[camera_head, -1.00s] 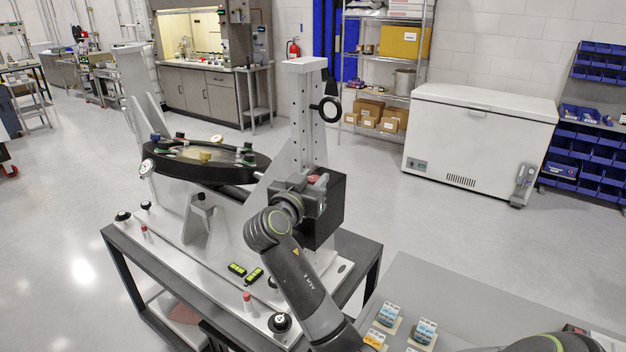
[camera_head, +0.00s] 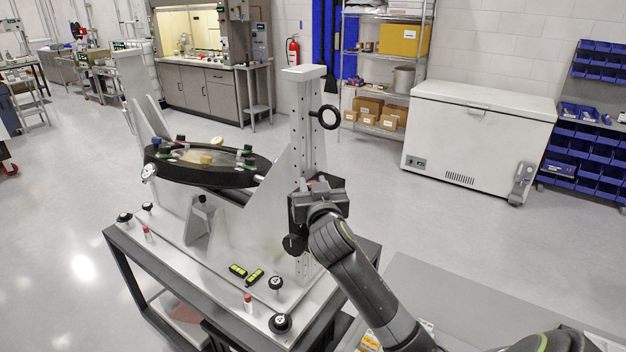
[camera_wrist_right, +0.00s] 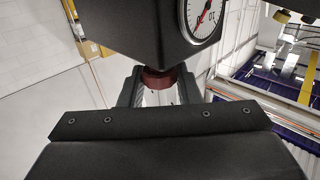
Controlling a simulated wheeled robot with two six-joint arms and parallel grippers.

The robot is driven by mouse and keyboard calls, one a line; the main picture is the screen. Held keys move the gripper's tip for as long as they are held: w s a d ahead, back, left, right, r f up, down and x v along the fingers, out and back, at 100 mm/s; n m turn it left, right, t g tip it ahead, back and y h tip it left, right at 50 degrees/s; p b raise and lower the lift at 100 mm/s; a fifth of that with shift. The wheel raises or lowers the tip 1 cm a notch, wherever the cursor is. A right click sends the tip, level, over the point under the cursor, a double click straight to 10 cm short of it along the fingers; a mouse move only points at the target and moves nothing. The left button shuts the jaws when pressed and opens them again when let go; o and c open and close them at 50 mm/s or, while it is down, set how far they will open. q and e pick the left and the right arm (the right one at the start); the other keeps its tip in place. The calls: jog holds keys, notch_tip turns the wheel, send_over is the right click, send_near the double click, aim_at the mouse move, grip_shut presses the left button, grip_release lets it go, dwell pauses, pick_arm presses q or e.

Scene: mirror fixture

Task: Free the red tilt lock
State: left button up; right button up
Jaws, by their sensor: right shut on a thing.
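The red tilt lock (camera_wrist_right: 158,78) shows dark red in the right wrist view, under a black housing with a dial (camera_wrist_right: 203,14). My right gripper (camera_wrist_right: 160,92) is shut on it, one finger on each side. In the head view my right gripper (camera_head: 318,190) is at the black housing (camera_head: 297,213) on the white drilled post (camera_head: 304,130). There the gripper hides most of the housing and the lock. My left gripper is out of view.
The tilted black ring (camera_head: 205,183) sits left of the post. A black ring handle (camera_head: 326,117) juts from the post's right side. Black knobs (camera_head: 280,323) and red-topped pins (camera_head: 248,303) stand on the base plate. A grey table (camera_head: 455,305) is at lower right.

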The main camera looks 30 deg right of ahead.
jog(key=n+y, duration=0.1)
jog(key=y, duration=0.1)
jog(key=n+t+y+p, duration=0.1)
jog(key=y, duration=0.1)
jog(key=shift+d+r+n, duration=0.1)
jog(key=shift+d+n, duration=0.05)
jog(key=shift+n, duration=0.15)
jog(key=shift+n+t+y+p, duration=0.3)
jog(key=shift+n+y+p, duration=0.25)
jog(key=shift+n+y, duration=0.85)
jog(key=shift+y, duration=0.9)
jog(key=o, duration=0.7)
jog(key=shift+o, duration=1.4)
jog(key=shift+w+f, duration=0.2)
jog(key=shift+w, duration=0.05)
jog(key=shift+s, duration=0.1)
